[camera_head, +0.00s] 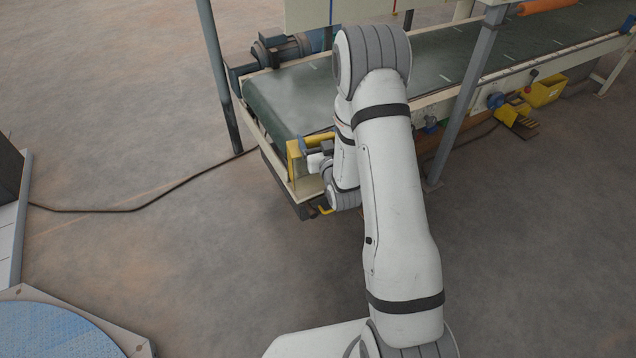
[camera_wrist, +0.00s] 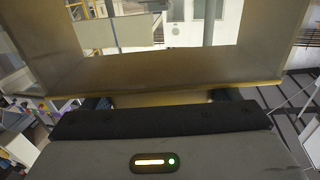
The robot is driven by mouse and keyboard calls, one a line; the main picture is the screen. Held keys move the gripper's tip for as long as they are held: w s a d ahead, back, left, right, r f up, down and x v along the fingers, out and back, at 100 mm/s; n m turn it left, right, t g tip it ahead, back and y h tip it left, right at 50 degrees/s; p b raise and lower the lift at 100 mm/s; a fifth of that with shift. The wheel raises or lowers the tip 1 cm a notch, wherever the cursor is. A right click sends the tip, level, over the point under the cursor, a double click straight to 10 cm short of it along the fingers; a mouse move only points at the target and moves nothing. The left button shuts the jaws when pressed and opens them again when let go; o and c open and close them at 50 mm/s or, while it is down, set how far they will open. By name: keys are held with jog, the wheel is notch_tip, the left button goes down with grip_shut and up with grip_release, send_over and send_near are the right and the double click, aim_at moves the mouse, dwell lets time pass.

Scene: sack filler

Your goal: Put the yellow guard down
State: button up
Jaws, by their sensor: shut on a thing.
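The yellow guard (camera_head: 293,161) is at the near left corner of the conveyor's end in the head view. In the wrist view the guard (camera_wrist: 150,77) fills the upper half as a yellowish frame with side walls and an opening. My gripper (camera_wrist: 162,99) is shut on its lower edge, with a dark finger showing at each side. In the head view my gripper (camera_head: 316,161) is small and partly hidden by my arm. I cannot tell whether the guard touches the conveyor frame.
The conveyor (camera_head: 300,98) with its green belt runs to the upper right. A motor (camera_head: 280,48) sits at its far left corner, beside a grey post (camera_head: 216,75). A cable (camera_head: 130,209) crosses the floor. A blue round platform (camera_head: 50,330) is at lower left. Open floor lies between.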

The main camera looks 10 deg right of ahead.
jog(key=w+r+n+y+b, duration=0.2)
jog(key=w+r+y, duration=0.15)
jog(key=r, duration=0.75)
notch_tip(320, 180, down, 17)
jog(key=b, duration=0.6)
jog(key=shift+d+g, duration=0.25)
jog(key=shift+g, duration=0.15)
jog(key=shift+w+f, duration=0.1)
jog(key=shift+f, duration=0.05)
jog(key=o, duration=1.2)
